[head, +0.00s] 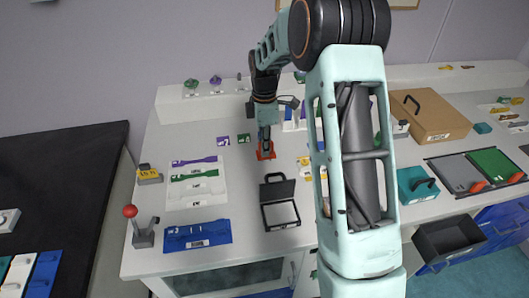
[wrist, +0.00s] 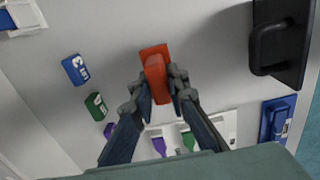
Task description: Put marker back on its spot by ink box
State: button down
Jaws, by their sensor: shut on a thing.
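A red piece (wrist: 155,80), which looks like the marker, is between the fingertips of my gripper (wrist: 160,92) in the wrist view. The fingers are shut on its sides. A flat red patch (wrist: 152,51) shows just beyond it on the white table; I cannot tell whether the piece touches it. In the head view my gripper (head: 265,138) points down at the red patch (head: 265,155), and the fingers hide most of the piece. An open black case (head: 281,213) with a handle, likely the ink box, lies nearby; its handled part (wrist: 280,45) shows at the wrist view's upper right.
Labelled purple and green tags (head: 233,139) lie left of my gripper. A white tray (head: 196,194) with purple and green strips and a blue tray (head: 197,235) lie farther left. A red-knobbed lever (head: 142,230) stands at the left edge. Small yellow parts (head: 305,168) lie to the right.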

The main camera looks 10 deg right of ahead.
jog(key=shift+w+f, duration=0.15)
jog(key=shift+f, duration=0.1)
jog(key=shift+d+f, duration=0.1)
jog(key=shift+f, duration=1.45)
jog(key=shift+f, duration=0.2)
jog(key=c, duration=1.9)
grip_release()
jog(key=shift+r, duration=0.15)
notch_tip(320, 180, up, 12)
jog(key=shift+r, duration=0.1)
